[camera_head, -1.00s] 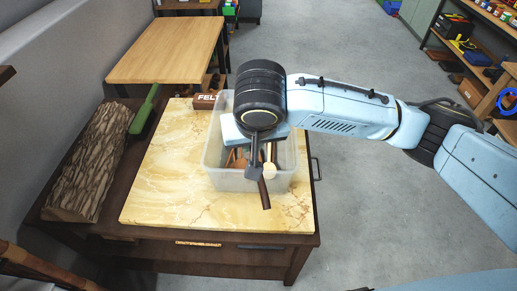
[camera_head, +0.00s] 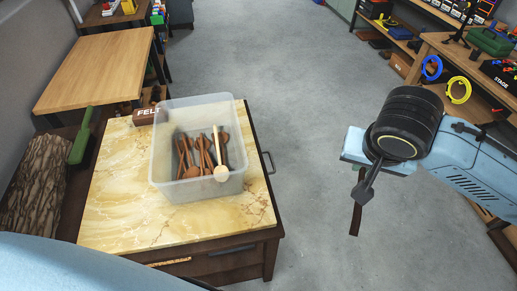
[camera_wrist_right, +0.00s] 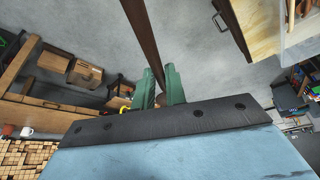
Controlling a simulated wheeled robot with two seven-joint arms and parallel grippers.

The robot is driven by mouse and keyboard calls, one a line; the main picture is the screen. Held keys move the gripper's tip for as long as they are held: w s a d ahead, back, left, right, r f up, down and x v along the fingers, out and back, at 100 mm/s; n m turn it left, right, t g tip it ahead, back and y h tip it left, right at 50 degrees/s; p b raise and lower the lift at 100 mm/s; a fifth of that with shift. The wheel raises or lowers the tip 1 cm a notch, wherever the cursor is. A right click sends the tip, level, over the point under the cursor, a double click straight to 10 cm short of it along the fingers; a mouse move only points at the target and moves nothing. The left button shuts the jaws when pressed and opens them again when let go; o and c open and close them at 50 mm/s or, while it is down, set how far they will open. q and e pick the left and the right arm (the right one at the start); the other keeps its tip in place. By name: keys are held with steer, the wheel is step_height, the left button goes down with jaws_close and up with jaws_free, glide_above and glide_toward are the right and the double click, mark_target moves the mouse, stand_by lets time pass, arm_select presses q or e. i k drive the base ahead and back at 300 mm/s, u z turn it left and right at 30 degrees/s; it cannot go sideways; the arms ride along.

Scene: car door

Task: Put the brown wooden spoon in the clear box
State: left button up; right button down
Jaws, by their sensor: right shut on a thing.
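The clear box (camera_head: 165,187) stands on the marble-topped cabinet. Several brown wooden spoons (camera_head: 190,150) and one pale wooden spoon (camera_head: 221,172) lean inside it. My right gripper (camera_head: 363,188) is right of the box and well apart from it, out over the floor. It is shut on a dark brown wooden handle (camera_head: 355,217), which hangs down from the fingers. In the right wrist view the handle (camera_wrist_right: 143,30) extends away from the green fingers (camera_wrist_right: 159,88). I cannot make out a spoon bowl on it. My left gripper is out of view.
The yellow marble top (camera_head: 110,215) is bare left of and in front of the box. A box marked FELT (camera_head: 147,116), a green-handled thing (camera_head: 80,140) and a bark log (camera_head: 33,185) are left of it. Shelves (camera_head: 470,70) stand at right; grey floor lies between.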

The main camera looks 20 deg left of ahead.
mark_target(186, 157)
steer(key=z, duration=1.65)
steer(key=i, duration=1.65)
steer(key=u, duration=2.5)
steer(key=i, duration=1.8)
steer(key=u, duration=3.5)
